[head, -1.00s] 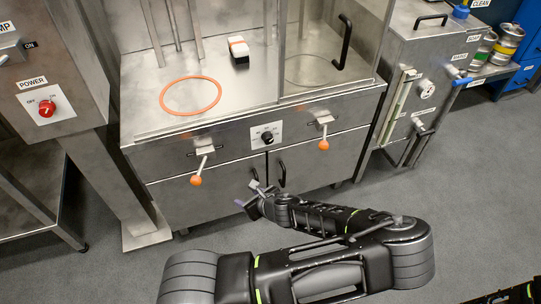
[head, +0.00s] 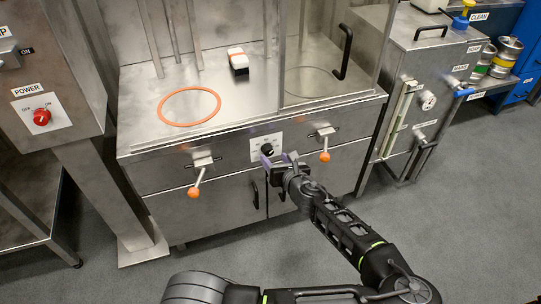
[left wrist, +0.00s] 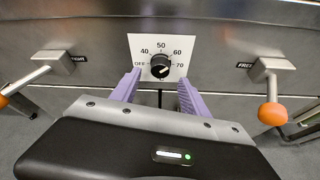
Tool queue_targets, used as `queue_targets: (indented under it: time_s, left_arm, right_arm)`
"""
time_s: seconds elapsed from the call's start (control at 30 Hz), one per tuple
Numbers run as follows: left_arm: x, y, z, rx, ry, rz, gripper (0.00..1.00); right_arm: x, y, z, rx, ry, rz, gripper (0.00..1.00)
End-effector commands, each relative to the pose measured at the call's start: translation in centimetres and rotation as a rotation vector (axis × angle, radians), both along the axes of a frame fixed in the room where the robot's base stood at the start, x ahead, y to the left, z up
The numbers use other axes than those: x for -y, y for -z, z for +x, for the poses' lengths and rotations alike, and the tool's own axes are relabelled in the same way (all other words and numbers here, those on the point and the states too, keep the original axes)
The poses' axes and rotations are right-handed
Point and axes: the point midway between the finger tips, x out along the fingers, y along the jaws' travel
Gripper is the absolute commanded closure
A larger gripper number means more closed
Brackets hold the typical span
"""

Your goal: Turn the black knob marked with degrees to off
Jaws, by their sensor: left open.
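The black knob (head: 267,149) sits on a white dial plate on the front of the steel machine. In the left wrist view the knob (left wrist: 160,66) shows on its plate, marked OFF, 40, 50, 60 and 70. A small white mark on the knob seems to point to the lower right, away from OFF at its left. My left gripper (head: 277,158) is open just in front of the knob. Its purple fingers (left wrist: 160,80) stand to either side and slightly below the knob, with nothing between them. My right gripper is out of view.
Levers with orange balls stand left (head: 194,192) and right (head: 325,156) of the dial. Black door handles (head: 255,194) are below it. A red power knob (head: 41,117) is far left.

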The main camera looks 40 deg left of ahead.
Motion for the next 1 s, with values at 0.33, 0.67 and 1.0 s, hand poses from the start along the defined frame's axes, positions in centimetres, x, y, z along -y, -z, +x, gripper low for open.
queue_targets:
  time_s: [0.33, 0.67, 1.0]
  left_arm:
    - [-3.4, 1.7, 2.1, 0.0, -0.001, -0.001, 0.47]
    - [-3.5, 1.7, 2.2, 0.001, 0.0, 0.0, 0.5]
    - [-3.5, 1.7, 2.2, 0.001, 0.0, 0.0, 0.78]
  right_arm:
    - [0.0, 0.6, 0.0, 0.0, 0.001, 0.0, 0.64]
    - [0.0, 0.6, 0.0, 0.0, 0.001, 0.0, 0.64]
    - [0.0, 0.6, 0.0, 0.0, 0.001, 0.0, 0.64]
